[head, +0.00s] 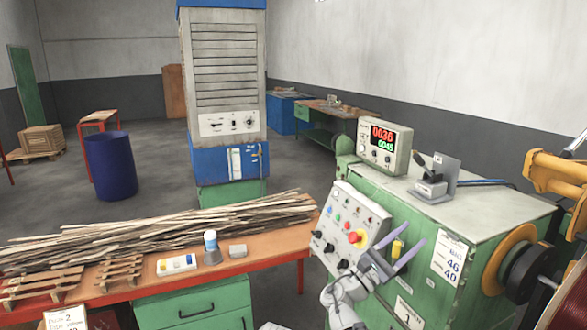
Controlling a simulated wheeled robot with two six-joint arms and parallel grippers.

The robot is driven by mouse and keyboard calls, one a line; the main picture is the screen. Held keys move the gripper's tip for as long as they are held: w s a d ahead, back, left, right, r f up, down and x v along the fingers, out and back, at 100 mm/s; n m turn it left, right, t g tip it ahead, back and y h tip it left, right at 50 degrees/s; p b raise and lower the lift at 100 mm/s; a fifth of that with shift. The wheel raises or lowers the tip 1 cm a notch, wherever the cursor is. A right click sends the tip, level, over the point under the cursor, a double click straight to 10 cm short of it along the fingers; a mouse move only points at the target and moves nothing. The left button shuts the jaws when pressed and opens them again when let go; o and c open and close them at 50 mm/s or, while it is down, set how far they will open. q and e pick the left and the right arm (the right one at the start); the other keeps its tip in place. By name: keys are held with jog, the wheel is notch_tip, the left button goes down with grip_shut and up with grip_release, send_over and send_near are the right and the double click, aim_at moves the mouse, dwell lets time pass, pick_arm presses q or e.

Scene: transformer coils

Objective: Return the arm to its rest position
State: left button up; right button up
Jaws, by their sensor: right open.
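My right gripper (409,237) shows in the lower right of the head view, its white and grey wrist rising from the bottom edge. Its two purple fingers are spread apart with nothing between them. They point up and to the right, in front of the green machine (500,215). From this view I cannot tell the distance between the fingers and the machine's front. My left gripper is not in view.
The sloped control panel (345,228) is left of the fingers, a counter display (384,145) above.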

jog(key=s+a+f+m+g+y+p, duration=0.1)
jog(key=s+f+m+g+y, duration=0.2)
jog(key=f, duration=0.4)
jog(key=s+a+f+m+g+y, duration=0.1)
jog(key=s+a+f+m+y, duration=0.15)
jog(key=f+y, duration=0.35)
jog(key=s+a+f+m+g+y+p, duration=0.1)
jog(key=s+f+m+g+y, duration=0.2)
jog(key=f, duration=0.6)
jog(key=s+a+f+m+g+y, duration=0.1)
jog(key=s+a+f+y, duration=0.3)
jog(key=a, duration=0.4)
jog(key=s+a+f+m+g+y, duration=0.2)
jog(key=s+a+f+m+y, duration=0.2)
jog(key=s+a, duration=0.2)
jog(key=a, duration=0.2)
jog(key=shift+s+a+y, duration=0.3)
jog(key=shift+s+y, duration=0.05)
jog(key=shift+y, duration=0.05)
